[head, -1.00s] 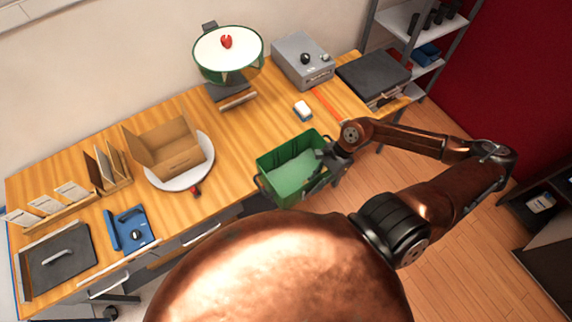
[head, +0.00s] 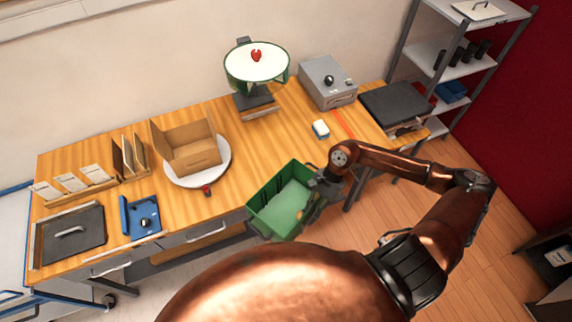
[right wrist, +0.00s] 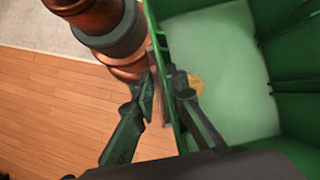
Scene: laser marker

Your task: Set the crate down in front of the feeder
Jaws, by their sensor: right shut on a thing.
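The green crate (head: 268,188) hangs at the front edge of the workbench, right of its middle. My right gripper (head: 316,192) is shut on its right-hand wall. In the right wrist view the jaws (right wrist: 160,97) straddle the crate wall, and the crate's inside (right wrist: 293,60) shows a pale floor or lining with a small yellowish patch. The feeder (head: 257,66), a green bowl with a white top and a red knob, stands at the back of the bench, beyond the crate. The crate's underside is hidden. My left gripper is not in view.
A white-and-blue block (head: 321,129) and a red strip (head: 342,123) lie right of the feeder. A grey box (head: 327,82) stands behind them. A cardboard box (head: 190,152) sits on a white plate to the left. Bare wood (head: 245,150) lies before the feeder.

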